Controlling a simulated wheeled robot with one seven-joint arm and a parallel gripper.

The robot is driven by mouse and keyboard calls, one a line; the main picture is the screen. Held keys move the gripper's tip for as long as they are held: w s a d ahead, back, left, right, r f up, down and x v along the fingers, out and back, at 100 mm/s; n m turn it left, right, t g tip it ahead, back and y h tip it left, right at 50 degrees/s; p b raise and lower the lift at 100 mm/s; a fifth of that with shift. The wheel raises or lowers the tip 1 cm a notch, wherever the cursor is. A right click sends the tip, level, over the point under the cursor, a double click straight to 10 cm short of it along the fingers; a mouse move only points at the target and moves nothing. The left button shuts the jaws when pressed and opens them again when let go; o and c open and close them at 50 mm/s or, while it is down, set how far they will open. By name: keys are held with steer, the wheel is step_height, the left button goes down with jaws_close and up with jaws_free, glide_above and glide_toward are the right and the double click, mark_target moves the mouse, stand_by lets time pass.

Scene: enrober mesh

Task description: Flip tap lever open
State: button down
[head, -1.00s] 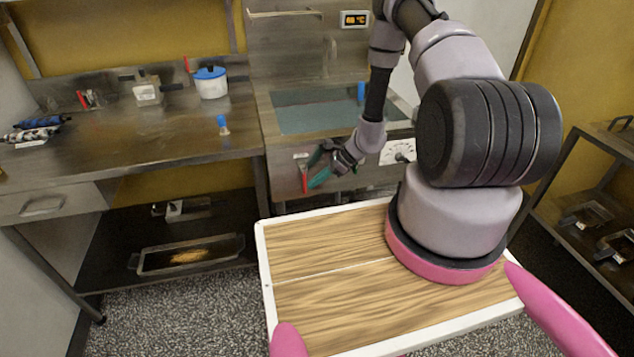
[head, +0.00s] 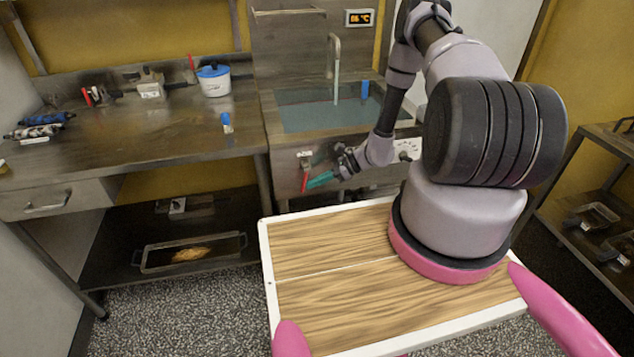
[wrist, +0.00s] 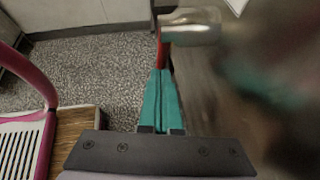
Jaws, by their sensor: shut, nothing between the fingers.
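The tap (head: 306,161) is a small metal fitting on the front of the sink unit, with a red lever (head: 304,182) hanging down from it. In the wrist view the metal tap body (wrist: 190,32) is at the top, and the red lever (wrist: 164,56) shows just beyond my fingertips. My gripper (head: 311,184) has teal fingers, close to the lever's right side in the head view. In the wrist view my gripper (wrist: 161,73) is shut with nothing between its fingers. I cannot tell whether the tips touch the lever.
The sink basin (head: 310,116) is above the tap, with a spout (head: 336,65) behind. A steel worktable (head: 130,139) on the left carries a blue-lidded pot (head: 214,80) and a small blue-capped bottle (head: 226,122). A shelf rack (head: 590,185) stands at the right. Speckled floor is clear below.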

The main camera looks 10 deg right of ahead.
mark_target(304, 185)
steer(key=a, duration=0.2)
steer(key=y, duration=0.1)
steer(key=shift+a+f, duration=0.25)
steer(key=shift+a, duration=0.15)
steer(key=shift+a+y, duration=0.25)
steer(key=shift+y, duration=0.15)
steer(key=shift+a+r, duration=0.3)
steer(key=shift+a, duration=0.25)
steer(key=shift+a+r, duration=0.25)
steer(key=shift+a, duration=0.3)
steer(key=v, duration=1)
steer(key=shift+d+r, duration=0.25)
steer(key=shift+d, duration=0.1)
steer(key=shift+s, duration=0.15)
